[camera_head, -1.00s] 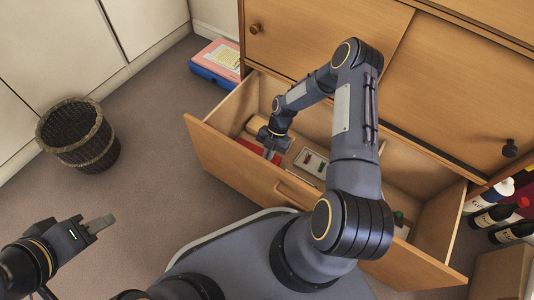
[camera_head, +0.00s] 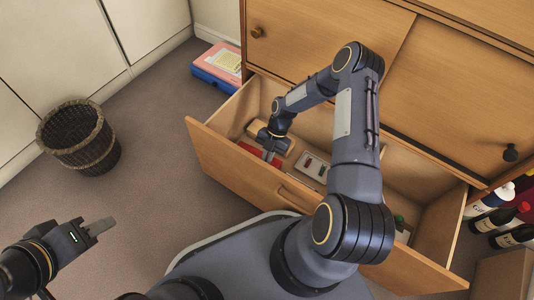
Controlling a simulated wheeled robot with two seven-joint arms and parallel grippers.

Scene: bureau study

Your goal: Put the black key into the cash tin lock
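My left gripper (camera_head: 99,227) is at the lower left, over the bare floor. I cannot make out a black key or a lock.
The wooden drawer (camera_head: 237,166) also holds a tan block and a pale tray (camera_head: 314,167) with small dark and red items. A wicker basket (camera_head: 80,140) stands left on the carpet. Bottles (camera_head: 494,216) and a box are at the right. The floor between basket and drawer is clear.

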